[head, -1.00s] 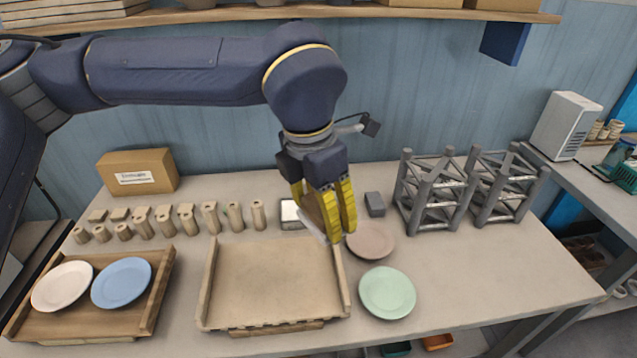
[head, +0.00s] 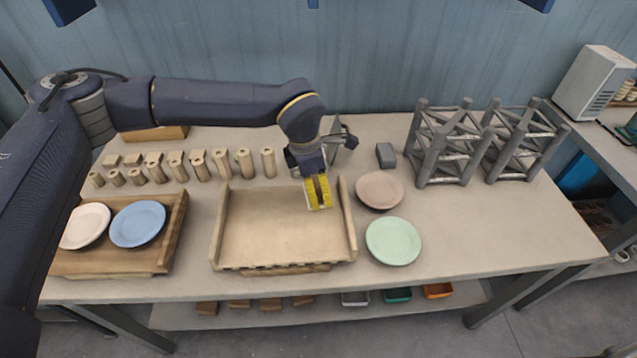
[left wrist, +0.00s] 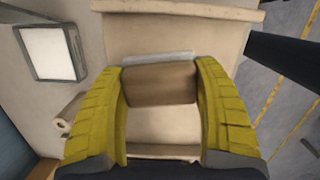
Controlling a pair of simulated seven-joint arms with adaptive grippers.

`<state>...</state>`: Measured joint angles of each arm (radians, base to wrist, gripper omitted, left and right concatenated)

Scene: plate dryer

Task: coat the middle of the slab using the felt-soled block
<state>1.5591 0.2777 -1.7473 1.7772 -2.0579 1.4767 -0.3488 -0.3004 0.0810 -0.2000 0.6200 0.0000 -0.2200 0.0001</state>
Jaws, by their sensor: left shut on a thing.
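The slab (head: 275,232) is a pale tan board with raised rails along its left and right sides, at the middle of the table. My left gripper (head: 319,206) is over its rear right part in the head view, with yellow fingers pointing down. It is shut on the felt-soled block (left wrist: 160,85), a brown block with a pale grey felt edge, seen between the fingers in the left wrist view. The fingers mostly hide the block in the head view. I cannot tell whether the felt touches the slab. My right gripper is not in view.
A white-topped pad (left wrist: 48,52) lies beside the slab. A pink plate (head: 379,190) and a green plate (head: 393,241) are right of it. A wooden tray (head: 172,240) with white and blue plates is at left. Wooden pegs (head: 222,165) line the back; grey racks (head: 450,150) stand at right.

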